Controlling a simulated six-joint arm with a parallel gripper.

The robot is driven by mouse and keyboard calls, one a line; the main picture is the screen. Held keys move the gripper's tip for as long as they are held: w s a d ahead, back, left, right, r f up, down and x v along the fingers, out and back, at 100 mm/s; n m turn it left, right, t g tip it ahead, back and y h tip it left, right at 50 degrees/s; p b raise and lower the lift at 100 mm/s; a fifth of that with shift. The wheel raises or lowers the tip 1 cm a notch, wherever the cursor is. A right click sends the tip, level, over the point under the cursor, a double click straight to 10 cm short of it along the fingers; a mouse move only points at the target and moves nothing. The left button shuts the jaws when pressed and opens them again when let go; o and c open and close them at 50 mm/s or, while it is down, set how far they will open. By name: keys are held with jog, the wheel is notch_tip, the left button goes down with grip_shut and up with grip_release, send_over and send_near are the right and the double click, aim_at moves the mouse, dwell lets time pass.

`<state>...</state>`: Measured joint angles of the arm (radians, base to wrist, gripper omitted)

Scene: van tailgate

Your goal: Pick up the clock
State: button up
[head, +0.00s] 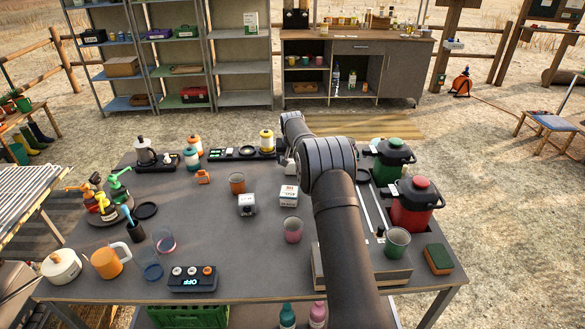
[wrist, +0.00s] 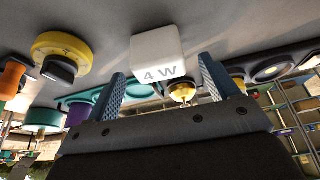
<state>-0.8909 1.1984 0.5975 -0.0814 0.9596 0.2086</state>
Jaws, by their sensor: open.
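I cannot clearly pick out a clock. Two small block-like things lie mid-table in the head view: a grey one (head: 246,204) and a white box (head: 288,195) with dark and red print. A dark unit (head: 192,278) with a lit display and three knobs is at the front left. In the wrist view my gripper (wrist: 163,78) is open, with nothing seen held between its two blue-grey fingers. In the head view my arm mostly hides the gripper.
The table (head: 222,238) is crowded. A brown cup (head: 237,183) and pink cup (head: 292,230) stand near the blocks. A yellow round thing (wrist: 62,56) shows in the wrist view.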

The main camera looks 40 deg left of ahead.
jog(key=shift+x, duration=1.15)
jog(key=shift+c, duration=0.4)
jog(key=c, duration=1)
jog(key=shift+r, duration=0.1)
jog(key=shift+c, duration=0.2)
